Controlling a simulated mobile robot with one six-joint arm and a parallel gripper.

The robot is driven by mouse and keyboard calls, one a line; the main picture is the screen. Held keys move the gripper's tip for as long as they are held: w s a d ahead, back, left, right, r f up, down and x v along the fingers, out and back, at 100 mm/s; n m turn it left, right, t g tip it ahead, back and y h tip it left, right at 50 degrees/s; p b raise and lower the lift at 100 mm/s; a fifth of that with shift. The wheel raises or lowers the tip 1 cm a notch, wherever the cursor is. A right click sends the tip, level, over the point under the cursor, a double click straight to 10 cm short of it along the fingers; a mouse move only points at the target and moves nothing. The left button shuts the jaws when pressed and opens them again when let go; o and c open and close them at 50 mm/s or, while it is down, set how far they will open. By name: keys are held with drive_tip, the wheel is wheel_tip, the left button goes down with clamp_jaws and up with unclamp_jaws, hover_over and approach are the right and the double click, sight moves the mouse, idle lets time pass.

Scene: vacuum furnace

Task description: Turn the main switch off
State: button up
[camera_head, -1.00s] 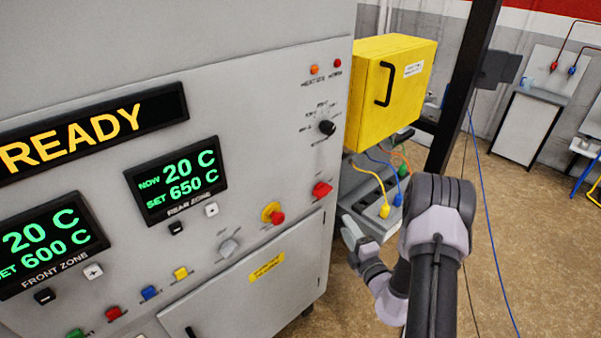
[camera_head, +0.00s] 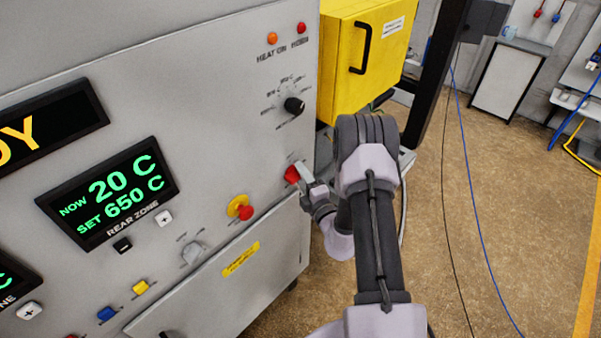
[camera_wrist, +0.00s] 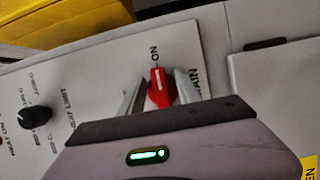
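The main switch is a red rotary knob (camera_head: 291,174) on the right edge of the grey furnace panel. In the wrist view the red knob (camera_wrist: 161,90) has a white pointer line directed towards the "ON" mark, with "MAIN" printed beside it. My gripper (camera_head: 301,175) is at the panel, right at the knob. In the wrist view my gripper's two fingers (camera_wrist: 159,84) stand apart, one on each side of the knob. A little gap seems to show beside the knob; firm contact is not visible.
A yellow and red emergency button (camera_head: 240,207) sits to the left of the switch. A black selector knob (camera_head: 294,106) is above it. A yellow cabinet (camera_head: 345,60) stands behind to the right. The floor on the right is largely open, with cables across it.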

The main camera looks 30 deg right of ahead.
clamp_jaws()
